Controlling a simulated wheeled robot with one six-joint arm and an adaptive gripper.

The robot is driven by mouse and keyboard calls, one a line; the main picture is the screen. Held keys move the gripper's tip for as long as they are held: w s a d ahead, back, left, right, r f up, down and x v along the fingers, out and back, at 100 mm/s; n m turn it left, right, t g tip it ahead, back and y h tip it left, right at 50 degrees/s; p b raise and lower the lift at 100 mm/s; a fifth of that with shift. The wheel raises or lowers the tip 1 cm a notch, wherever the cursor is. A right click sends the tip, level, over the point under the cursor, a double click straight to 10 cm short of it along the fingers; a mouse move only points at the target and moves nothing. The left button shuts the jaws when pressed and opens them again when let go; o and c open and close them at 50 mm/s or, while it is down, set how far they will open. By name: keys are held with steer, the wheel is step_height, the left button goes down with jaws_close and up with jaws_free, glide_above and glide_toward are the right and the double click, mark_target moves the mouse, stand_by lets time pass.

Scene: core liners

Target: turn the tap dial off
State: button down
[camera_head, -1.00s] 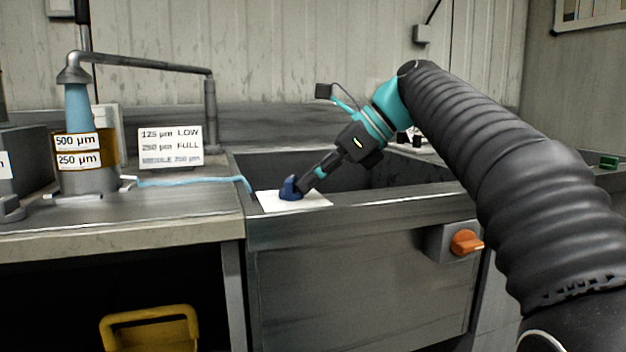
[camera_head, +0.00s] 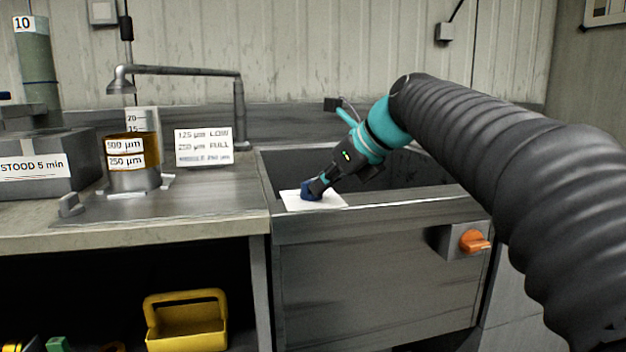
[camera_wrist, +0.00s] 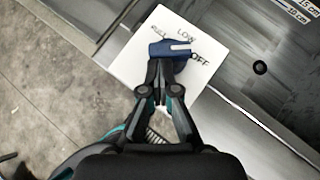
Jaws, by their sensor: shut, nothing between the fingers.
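The blue tap dial (camera_head: 308,190) sits on a white plate (camera_head: 333,200) on the sink's front edge. In the wrist view the dial (camera_wrist: 160,49) has a white pointer stripe aimed right, between the words LOW and OFF on the plate (camera_wrist: 132,70); FULL is at upper left. My gripper (camera_head: 319,187) is shut, its tips at the dial's near side; it also shows in the wrist view (camera_wrist: 165,66). I cannot tell whether the tips touch the dial. The tap spout (camera_head: 121,86) hangs above the sieves (camera_head: 132,150), with no stream visible below it.
An orange knob (camera_head: 473,241) is on the sink's front panel. A box labelled STOOD 5 min (camera_head: 38,168) is far left. A yellow caddy (camera_head: 186,320) sits under the bench.

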steer(key=shift+a+r, duration=0.25)
